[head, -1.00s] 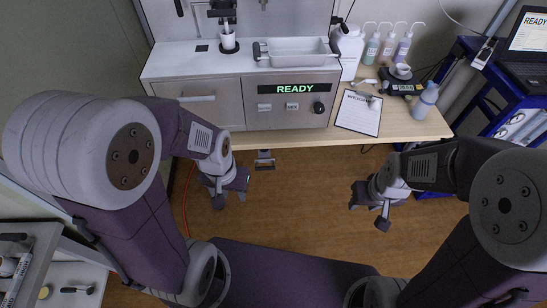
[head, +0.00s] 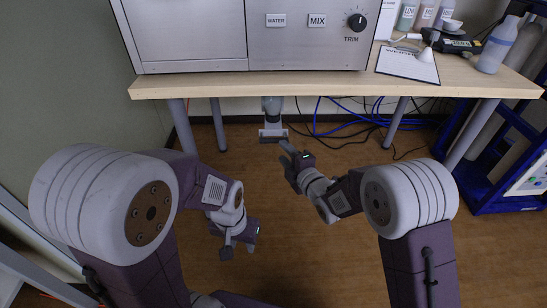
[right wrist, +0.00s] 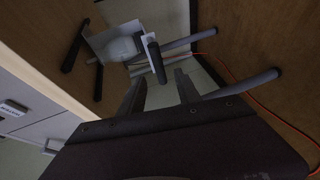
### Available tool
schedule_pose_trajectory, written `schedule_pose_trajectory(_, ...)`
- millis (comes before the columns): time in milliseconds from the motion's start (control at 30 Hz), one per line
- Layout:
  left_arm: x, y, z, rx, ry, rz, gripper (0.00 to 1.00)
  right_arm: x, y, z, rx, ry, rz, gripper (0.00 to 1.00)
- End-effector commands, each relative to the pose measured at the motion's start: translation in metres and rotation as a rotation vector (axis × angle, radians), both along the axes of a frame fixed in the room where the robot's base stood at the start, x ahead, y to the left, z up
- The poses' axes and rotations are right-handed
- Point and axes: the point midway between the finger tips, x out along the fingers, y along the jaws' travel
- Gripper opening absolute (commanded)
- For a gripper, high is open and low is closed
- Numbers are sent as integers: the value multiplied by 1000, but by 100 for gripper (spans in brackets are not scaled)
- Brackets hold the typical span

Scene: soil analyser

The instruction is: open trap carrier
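A grey unit hangs under the table's front edge in the head view, with a dark horizontal handle bar (head: 273,133) at its lower end. I take it for the trap carrier (head: 272,107). In the right wrist view a pale rounded body between white plates (right wrist: 122,47) and a dark bar (right wrist: 156,60) show ahead of the fingers. My right gripper (head: 287,152) is just below and right of the handle bar, apart from it as far as I can tell. Its fingers are spread and empty. My left gripper (head: 239,249) is open and empty, low over the floor at left.
The analyser (head: 250,45) stands on the wooden table (head: 300,83). Grey table legs (head: 398,120) and loose blue and black cables (head: 345,112) are behind the carrier. A clipboard (head: 408,65) and bottles (head: 497,45) are at right, above a blue cart (head: 490,195).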

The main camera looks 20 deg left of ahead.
Motion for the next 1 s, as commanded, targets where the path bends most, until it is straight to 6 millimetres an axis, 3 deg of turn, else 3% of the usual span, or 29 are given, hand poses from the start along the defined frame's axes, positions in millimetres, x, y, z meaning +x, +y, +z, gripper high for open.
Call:
schedule_pose_trajectory(167, 0, 0, -4, 0, -1, 0, 36, 6, 5, -1, 1, -5, 2, 40)
schedule_pose_trajectory(400, 0, 0, -32, 0, 0, 0, 36, 43, 35, -14, 1, -4, 1, 40)
schedule_pose_trajectory(600, 0, 0, -44, 0, 0, 0, 36, 65, 52, -16, 1, -2, 0, 40)
schedule_pose_trajectory(933, 0, 0, -44, 0, 0, 0, 36, 70, 56, -14, 1, 1, -1, 40)
schedule_pose_trajectory(967, 0, 0, -44, 0, 0, 0, 36, 70, 56, -14, 1, 1, -1, 37)
schedule_pose_trajectory(1000, 0, 0, -44, 0, 0, 0, 36, 70, 56, -14, 1, 1, -1, 26)
